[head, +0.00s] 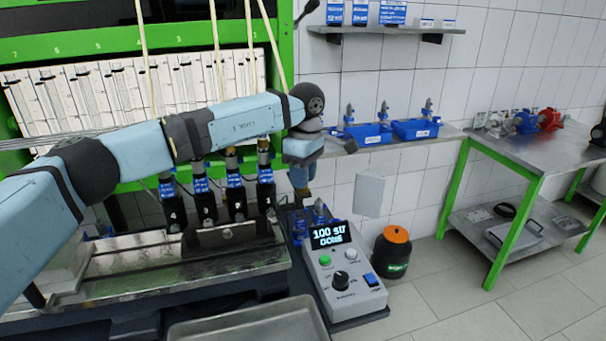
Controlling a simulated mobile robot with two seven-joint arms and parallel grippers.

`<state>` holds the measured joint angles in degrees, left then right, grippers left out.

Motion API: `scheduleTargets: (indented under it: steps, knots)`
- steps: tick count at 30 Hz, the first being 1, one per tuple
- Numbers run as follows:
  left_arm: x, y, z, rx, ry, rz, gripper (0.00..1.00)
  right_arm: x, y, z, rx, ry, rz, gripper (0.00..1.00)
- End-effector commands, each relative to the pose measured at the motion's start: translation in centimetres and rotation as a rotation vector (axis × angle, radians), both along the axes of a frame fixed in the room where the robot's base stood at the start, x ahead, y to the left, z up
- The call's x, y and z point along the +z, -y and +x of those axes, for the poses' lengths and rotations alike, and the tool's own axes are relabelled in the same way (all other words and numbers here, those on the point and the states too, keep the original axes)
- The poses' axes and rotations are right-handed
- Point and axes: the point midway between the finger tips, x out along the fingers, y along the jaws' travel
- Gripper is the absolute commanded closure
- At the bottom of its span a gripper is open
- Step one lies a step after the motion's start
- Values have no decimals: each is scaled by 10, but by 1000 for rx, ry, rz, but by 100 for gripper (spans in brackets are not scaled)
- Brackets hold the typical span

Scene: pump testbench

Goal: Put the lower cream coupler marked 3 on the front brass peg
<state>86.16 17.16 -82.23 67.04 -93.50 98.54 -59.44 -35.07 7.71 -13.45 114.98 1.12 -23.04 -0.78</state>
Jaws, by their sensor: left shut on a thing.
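My left gripper (301,150) points down just right of the row of pumps, above the control box. It is shut on a small tan piece (299,177), which looks like the cream coupler. Most of it is hidden by the fingers, and no 3 can be read on it. Brass-coloured tops show on the black, blue-labelled units in the row, such as the right one (264,146) and its neighbour (232,160). The held piece is apart from them, to their right. I cannot tell which is the front brass peg. My right gripper is not in view.
Cream hoses (218,45) hang from above behind my left arm. The control box (343,283) stands below my left gripper. A metal tray (250,326) is at the front. A shelf with blue units (368,134) and a steel table (512,150) are to the right.

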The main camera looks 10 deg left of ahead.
Motion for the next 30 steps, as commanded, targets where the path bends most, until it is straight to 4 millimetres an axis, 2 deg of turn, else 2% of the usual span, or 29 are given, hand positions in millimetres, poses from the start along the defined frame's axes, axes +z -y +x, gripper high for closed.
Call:
scheduleTargets:
  steps: [8, 9, 10, 11, 20, 30]
  knots:
    - [-6, 0, 0, 0, 0, 0, 96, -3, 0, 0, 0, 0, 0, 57]
    - [-6, 0, 0, 0, 0, 0, 69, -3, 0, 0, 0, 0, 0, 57]
    - [-6, 0, 0, 0, 0, 0, 62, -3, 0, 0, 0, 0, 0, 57]
    - [-6, 0, 0, 0, 0, 0, 61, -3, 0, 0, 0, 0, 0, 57]
    - [-5, 0, 0, 0, 0, 0, 61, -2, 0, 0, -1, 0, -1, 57]
    - [20, 1, 2, 0, 2, -1, 61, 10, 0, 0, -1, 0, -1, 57]
